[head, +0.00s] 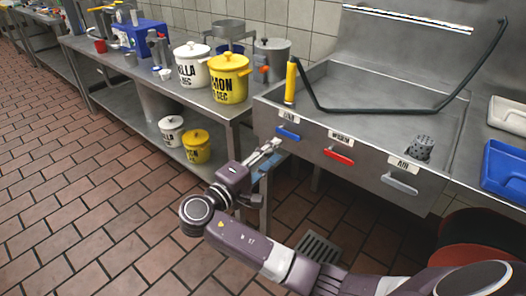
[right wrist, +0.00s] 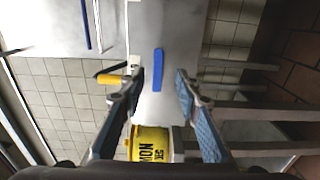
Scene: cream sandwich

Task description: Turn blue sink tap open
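The blue tap handle (head: 288,134) is a short bar on the front panel of the steel sink (head: 335,140), under a label at the left end. It lies slightly tilted in the head view. In the right wrist view the blue handle (right wrist: 157,69) appears ahead, between the fingertips in the picture. My right gripper (head: 268,157) is open and empty, just in front of and below the handle, with no visible contact. Its two blue-padded fingers are spread in the wrist view (right wrist: 160,82). My left gripper is not in view.
A red handle (head: 339,156) and a grey handle (head: 400,185) sit farther right on the panel. A yellow-gripped black hose (head: 290,82) stands above the blue handle. Left is a steel table with a yellow pot (head: 230,82) and a white pot (head: 192,68). Tiled floor is open at left.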

